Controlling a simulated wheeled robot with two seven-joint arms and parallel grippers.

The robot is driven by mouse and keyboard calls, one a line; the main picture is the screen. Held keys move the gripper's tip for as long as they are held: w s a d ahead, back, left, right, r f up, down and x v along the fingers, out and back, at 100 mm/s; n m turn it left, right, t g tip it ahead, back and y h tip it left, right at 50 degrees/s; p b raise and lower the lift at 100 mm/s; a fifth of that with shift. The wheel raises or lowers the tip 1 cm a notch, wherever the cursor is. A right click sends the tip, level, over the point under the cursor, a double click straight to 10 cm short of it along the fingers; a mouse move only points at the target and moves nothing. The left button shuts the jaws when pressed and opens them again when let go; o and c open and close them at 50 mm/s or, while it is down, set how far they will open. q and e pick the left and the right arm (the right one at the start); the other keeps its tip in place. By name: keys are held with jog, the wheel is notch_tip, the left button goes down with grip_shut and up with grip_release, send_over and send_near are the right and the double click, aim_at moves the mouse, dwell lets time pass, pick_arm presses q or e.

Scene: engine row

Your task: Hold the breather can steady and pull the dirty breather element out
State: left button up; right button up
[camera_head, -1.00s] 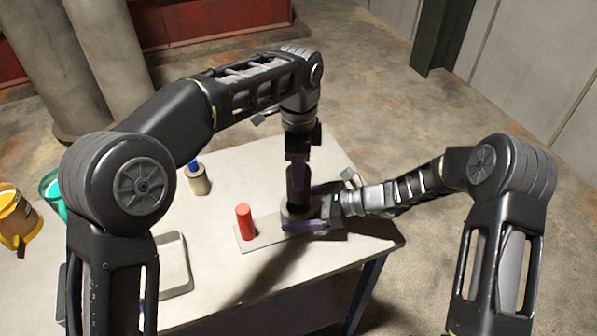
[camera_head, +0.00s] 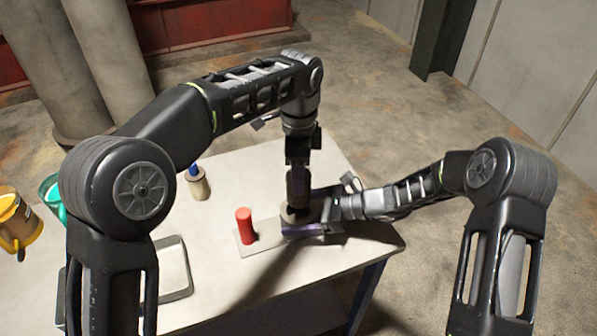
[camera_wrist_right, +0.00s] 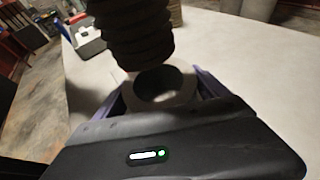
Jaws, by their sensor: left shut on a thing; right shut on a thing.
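The breather can (camera_wrist_right: 181,97) is a pale cup with a round dark opening, seen in the right wrist view between the purple fingers of my right gripper (camera_wrist_right: 160,90). In the head view my right gripper (camera_head: 305,212) is shut around the can (camera_head: 314,213) from the right. The dirty breather element (camera_wrist_right: 133,30) is dark and ribbed. Its lower end shows above the can's opening and appears clear of it. My left gripper (camera_head: 298,190) points down over the can, shut on the element; its fingertips and the element are hard to make out in the head view.
A red cylinder (camera_head: 244,225) stands on a flat plate (camera_head: 268,233) left of the can. A tan cylinder with a blue top (camera_head: 198,184) stands farther back. A shallow tray (camera_head: 184,293) lies at the front left. Yellow (camera_head: 16,222) and teal (camera_head: 47,189) buckets stand at far left.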

jog(key=o, duration=2)
jog(key=shift+c, duration=0.2)
jog(key=shift+d, duration=0.15)
jog(key=v, duration=1.1)
jog(key=shift+s+d+r, duration=0.1)
jog(key=shift+d+r, duration=0.05)
jog(key=shift+d, duration=0.2)
